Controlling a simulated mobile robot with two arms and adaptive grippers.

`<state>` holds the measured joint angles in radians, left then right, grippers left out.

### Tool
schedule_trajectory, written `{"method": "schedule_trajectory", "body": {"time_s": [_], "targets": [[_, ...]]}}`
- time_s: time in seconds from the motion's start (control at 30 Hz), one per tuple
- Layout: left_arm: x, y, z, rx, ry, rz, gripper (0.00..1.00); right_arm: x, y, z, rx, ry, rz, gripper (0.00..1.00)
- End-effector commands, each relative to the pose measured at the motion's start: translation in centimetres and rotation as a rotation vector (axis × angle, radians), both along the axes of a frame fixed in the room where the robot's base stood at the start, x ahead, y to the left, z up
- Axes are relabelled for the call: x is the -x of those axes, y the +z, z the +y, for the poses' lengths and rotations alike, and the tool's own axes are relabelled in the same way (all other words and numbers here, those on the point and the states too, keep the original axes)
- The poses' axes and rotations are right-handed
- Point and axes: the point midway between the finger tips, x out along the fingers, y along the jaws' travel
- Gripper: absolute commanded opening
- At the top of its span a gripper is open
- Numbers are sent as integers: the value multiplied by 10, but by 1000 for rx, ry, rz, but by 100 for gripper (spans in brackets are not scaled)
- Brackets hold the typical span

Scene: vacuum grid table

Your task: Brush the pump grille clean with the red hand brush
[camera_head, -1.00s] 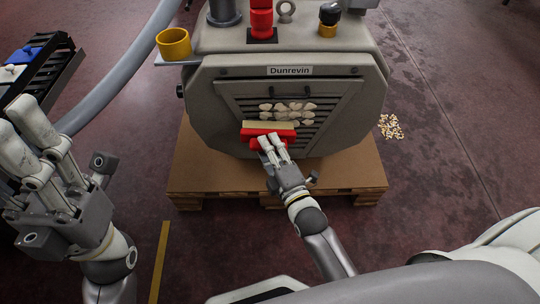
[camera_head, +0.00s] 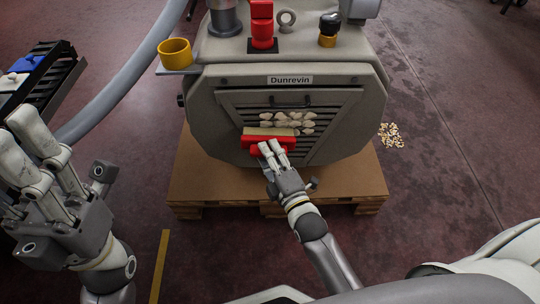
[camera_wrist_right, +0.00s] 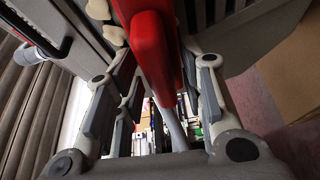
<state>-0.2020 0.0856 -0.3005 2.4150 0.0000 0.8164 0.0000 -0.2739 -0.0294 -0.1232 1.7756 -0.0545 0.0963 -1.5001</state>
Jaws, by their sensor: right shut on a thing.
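The pump (camera_head: 350,85) labelled Dunrevin has a slatted grille (camera_head: 328,140) on its front. Several pale flakes (camera_head: 290,122) cover the middle of the grille. The red hand brush (camera_head: 262,136) is at the grille's lower left, its pale bristles along its upper edge just below the flakes. My right gripper (camera_head: 271,151) is shut on the red brush; the red handle also shows between the fingers in the right wrist view (camera_wrist_right: 152,55). Whether the bristles touch the slats is unclear. My left gripper (camera_head: 38,165) is raised at the left, fingers spread and empty, away from the pump.
The pump stands on a brown pallet (camera_head: 225,185). A yellow cup (camera_head: 175,52) sits on a side shelf, with a grey hose (camera_head: 125,75) nearby. A black rack (camera_head: 50,90) stands far left. Pale debris (camera_head: 391,135) lies on the floor at right.

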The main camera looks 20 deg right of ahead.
Motion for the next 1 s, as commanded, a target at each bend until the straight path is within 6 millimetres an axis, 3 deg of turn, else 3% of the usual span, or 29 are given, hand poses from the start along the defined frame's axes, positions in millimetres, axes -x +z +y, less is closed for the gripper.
{"method": "schedule_trajectory", "body": {"time_s": [0.63, 1.0], "targets": [[0, 2, 0, 1, 0, 1, 40, -8, 1, -6, 1, 0, -1, 18], [4, -4, 2, 7, -2, 46, 40, 2, 2, -33, 2, 0, 1, 18]]}}
